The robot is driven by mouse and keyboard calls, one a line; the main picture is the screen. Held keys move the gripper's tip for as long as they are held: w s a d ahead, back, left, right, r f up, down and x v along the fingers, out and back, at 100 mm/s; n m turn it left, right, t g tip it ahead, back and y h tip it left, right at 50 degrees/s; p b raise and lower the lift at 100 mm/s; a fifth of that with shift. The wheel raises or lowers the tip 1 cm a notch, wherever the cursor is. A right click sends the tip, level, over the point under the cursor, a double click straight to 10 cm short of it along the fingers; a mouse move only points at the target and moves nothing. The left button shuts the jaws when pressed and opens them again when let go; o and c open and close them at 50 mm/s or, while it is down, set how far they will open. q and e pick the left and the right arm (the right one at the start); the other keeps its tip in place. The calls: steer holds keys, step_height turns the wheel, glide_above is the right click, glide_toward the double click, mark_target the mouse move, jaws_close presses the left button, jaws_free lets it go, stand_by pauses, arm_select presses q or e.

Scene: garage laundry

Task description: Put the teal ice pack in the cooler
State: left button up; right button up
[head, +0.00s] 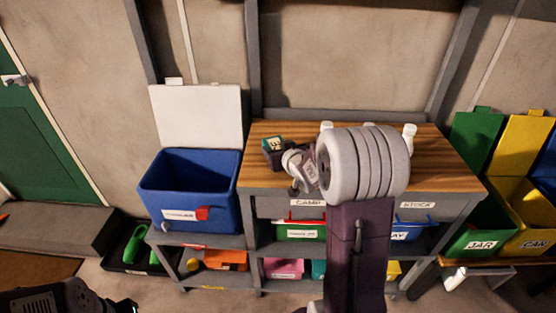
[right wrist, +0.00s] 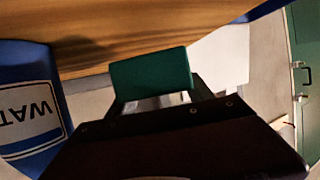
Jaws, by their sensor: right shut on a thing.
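The teal ice pack (head: 273,143) is in my right gripper (head: 274,155), above the left end of the wooden worktop. In the right wrist view the ice pack (right wrist: 150,73) sits at the tips of the dark fingers, which are shut on it. The blue cooler (head: 188,180) stands left of the worktop, and its white lid (head: 198,117) is up. My right gripper is to the right of the cooler's opening, apart from it. Part of my left arm, with what looks like its gripper (head: 100,302), shows at the bottom left edge; its jaws cannot be made out.
The wooden worktop (head: 440,162) has white bottles (head: 409,136) at the back. Labelled bins (head: 300,232) fill the shelves below. Green and yellow bins (head: 525,205) stand at the right. A blue container (right wrist: 30,105) lettered "WAT" is close in the right wrist view.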

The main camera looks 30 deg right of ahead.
step_height(320, 180, down, 4)
steer(key=shift+r+b, duration=0.2)
steer(key=shift+b, duration=0.35)
steer(key=shift+f, duration=0.1)
steer(key=o, duration=1.7)
